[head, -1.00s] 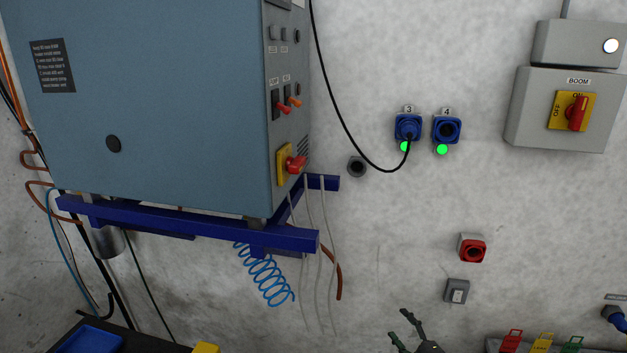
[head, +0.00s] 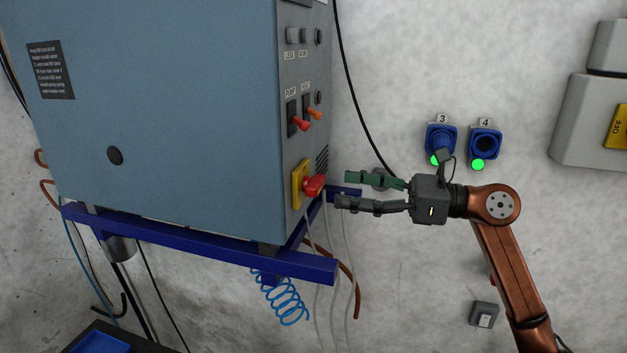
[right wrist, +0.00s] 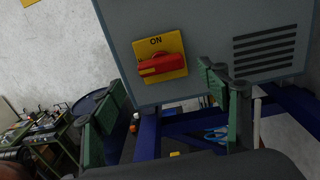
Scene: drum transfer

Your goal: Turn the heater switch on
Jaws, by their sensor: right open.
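The blue-grey cabinet (head: 180,110) carries two small lever switches on its right side face, a red lever (head: 300,124) and an orange lever (head: 313,114). The small label over the left one reads PUMP; the other is too small to read surely. Below them is a red rotary handle (head: 314,185) on a yellow plate (head: 299,184). In the right wrist view the red handle (right wrist: 159,65) lies roughly crosswise under the word ON. My right gripper (head: 345,190) is open and empty, its fingers pointing at the rotary handle from the right, apart from it. My left gripper is out of view.
A blue frame (head: 200,240) supports the cabinet, with grey hoses and a blue coil (head: 285,302) below. A black cable (head: 352,90) hangs behind my right gripper. Blue sockets (head: 441,138) sit on the wall.

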